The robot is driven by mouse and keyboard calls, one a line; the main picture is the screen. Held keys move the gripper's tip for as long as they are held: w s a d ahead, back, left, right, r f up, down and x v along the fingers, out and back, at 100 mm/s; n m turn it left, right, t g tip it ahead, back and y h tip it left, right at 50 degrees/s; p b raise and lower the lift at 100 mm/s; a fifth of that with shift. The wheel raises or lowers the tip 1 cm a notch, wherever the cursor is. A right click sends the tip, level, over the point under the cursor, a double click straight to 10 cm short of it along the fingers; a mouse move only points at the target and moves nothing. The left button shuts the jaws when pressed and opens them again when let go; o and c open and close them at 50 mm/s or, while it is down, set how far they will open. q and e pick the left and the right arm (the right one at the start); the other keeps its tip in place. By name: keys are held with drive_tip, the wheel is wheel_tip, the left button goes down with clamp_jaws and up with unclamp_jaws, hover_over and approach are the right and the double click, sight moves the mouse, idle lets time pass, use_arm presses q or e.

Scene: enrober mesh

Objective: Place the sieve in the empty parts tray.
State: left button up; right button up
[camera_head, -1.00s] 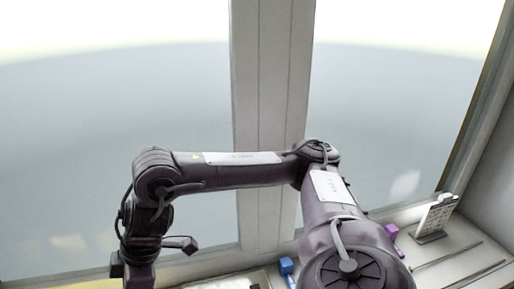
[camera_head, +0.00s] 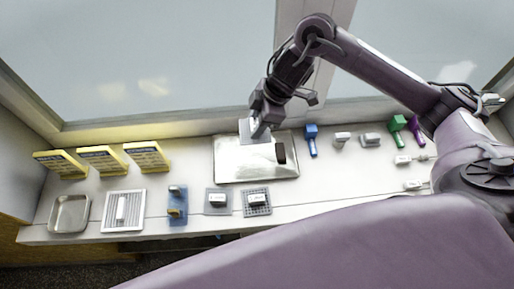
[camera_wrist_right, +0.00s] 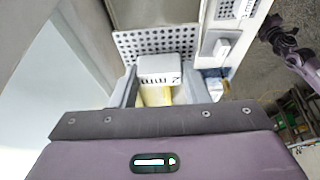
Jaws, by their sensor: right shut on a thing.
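My right gripper (camera_head: 258,130) is shut on the sieve (camera_wrist_right: 122,42), a grey perforated plate with a block handle marked "2 mm" (camera_wrist_right: 160,66) between the fingers. In the head view the held plate (camera_head: 246,128) is above the back edge of a wide metal tray (camera_head: 232,171). A small, empty metal tray (camera_head: 70,228) lies at the far left of the bench, well away from the gripper. My left gripper does not show.
A slotted plate (camera_head: 137,203), a blue holder (camera_head: 177,192) and two plates with labelled blocks (camera_head: 217,209) (camera_head: 257,211) lie along the front. Several yellow signs (camera_head: 102,160) stand behind. Blue (camera_head: 311,138) and green (camera_head: 397,125) handled tools lie to the right.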

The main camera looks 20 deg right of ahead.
wheel_tip(320, 180, down, 8)
drive_tip(key=shift+p, duration=0.5)
drive_tip(key=shift+f, duration=0.7)
wheel_tip(320, 180, down, 4)
drive_tip(key=shift+r, duration=0.25)
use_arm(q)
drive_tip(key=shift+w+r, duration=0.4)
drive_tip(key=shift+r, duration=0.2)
use_arm(e)
drive_tip(key=shift+f, duration=0.3)
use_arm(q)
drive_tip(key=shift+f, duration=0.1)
use_arm(e)
drive_tip(key=shift+f, duration=0.1)
drive_tip(key=o, duration=1)
